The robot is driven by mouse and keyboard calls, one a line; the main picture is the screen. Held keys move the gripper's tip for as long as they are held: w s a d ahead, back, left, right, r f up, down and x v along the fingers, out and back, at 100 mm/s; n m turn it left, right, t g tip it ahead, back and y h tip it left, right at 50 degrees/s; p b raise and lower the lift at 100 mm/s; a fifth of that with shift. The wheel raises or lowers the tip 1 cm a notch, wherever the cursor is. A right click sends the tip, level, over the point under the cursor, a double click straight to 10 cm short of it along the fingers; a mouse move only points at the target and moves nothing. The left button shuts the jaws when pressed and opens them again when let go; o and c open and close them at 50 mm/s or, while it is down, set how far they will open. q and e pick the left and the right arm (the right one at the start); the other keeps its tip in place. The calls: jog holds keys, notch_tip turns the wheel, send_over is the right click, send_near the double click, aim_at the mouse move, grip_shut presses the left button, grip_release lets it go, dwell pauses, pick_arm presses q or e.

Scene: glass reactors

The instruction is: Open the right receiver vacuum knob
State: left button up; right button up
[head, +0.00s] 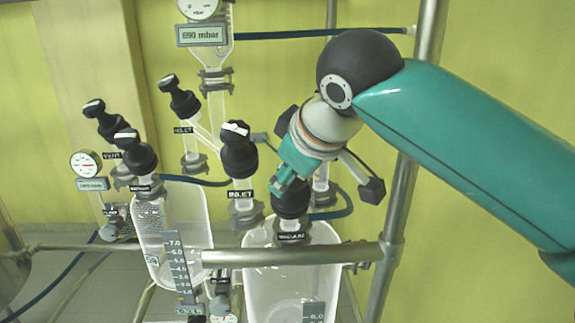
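The right receiver (262,265) is a clear glass vessel at the bottom centre, partly behind a metal rail. Its black vacuum knob (291,204) stands above a small label that seems to read VACUUM. My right arm comes in from the right, and its teal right gripper (283,184) points down at this knob. The gripper covers the knob's top and one side. It appears to touch the knob, but I cannot tell whether the fingers are closed on it. The knob's handle direction is hidden. My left gripper is not in view.
A black INLET knob (239,150) stands close left of the gripper. The left receiver (178,215) carries more black knobs, including its vacuum knob (135,152). A metal rail (295,255) and upright post (398,215) frame the area. A display (202,35) reads 690 mbar.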

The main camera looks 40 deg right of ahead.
jog(key=n+y, duration=0.1)
jog(key=n, duration=0.2)
jog(key=shift+w+r+n, duration=0.1)
jog(key=shift+n, duration=0.3)
jog(key=n+g, duration=0.1)
jog(key=n, duration=0.3)
jog(key=shift+n+y, duration=0.3)
jog(key=shift+y, duration=0.1)
jog(key=n+g, duration=0.1)
jog(key=n, duration=0.3)
jog(key=shift+g, duration=0.3)
jog(key=n+g, duration=0.1)
jog(key=n, duration=0.3)
jog(key=shift+a, duration=0.1)
jog(key=n+g, duration=0.1)
jog(key=n, duration=0.5)
jog(key=shift+f+n+g+h, duration=0.2)
jog(key=shift+n+g+h, duration=0.2)
jog(key=n+h, duration=0.1)
jog(key=n, duration=0.3)
jog(key=shift+g, duration=0.3)
jog(key=shift+s+n, duration=0.2)
jog(key=shift+n, duration=0.4)
jog(key=shift+f, duration=0.15)
